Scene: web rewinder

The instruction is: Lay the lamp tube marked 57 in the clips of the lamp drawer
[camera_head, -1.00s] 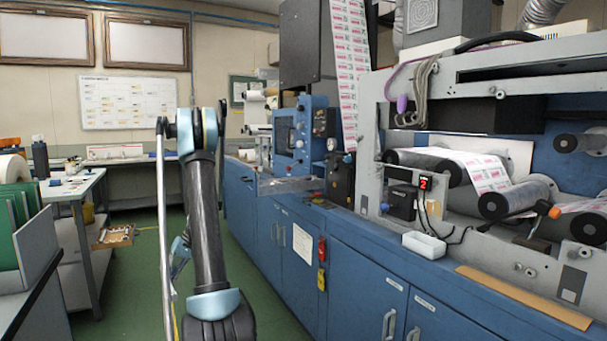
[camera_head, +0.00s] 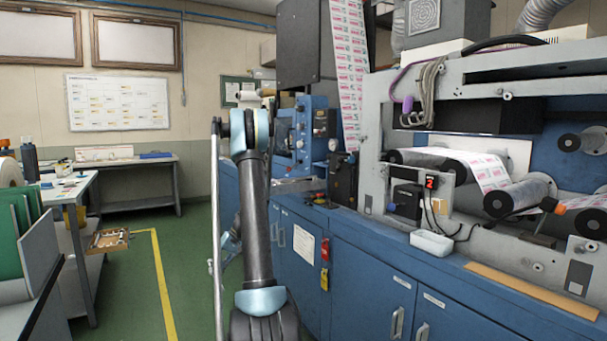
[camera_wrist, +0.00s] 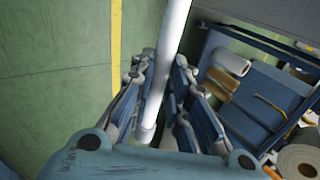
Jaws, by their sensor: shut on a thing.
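A long, thin white lamp tube (camera_head: 215,220) stands nearly upright along the left side of my arm in the head view. It also runs between my fingers in the wrist view (camera_wrist: 172,40). No number is legible on it. My gripper (camera_wrist: 160,72) is shut on the tube, with one end showing near the palm. In the head view the gripper is mostly hidden behind my arm. A grey metal tray (camera_head: 299,185), which looks like the lamp drawer, juts from the blue machine below the control panel. My arm covers its left part, and its clips cannot be made out.
The blue machine cabinets (camera_head: 365,285) fill the right side. A workbench (camera_head: 68,188) and an open wooden tray (camera_head: 108,240) stand at the left. Green floor with a yellow line (camera_head: 163,285) is clear between them.

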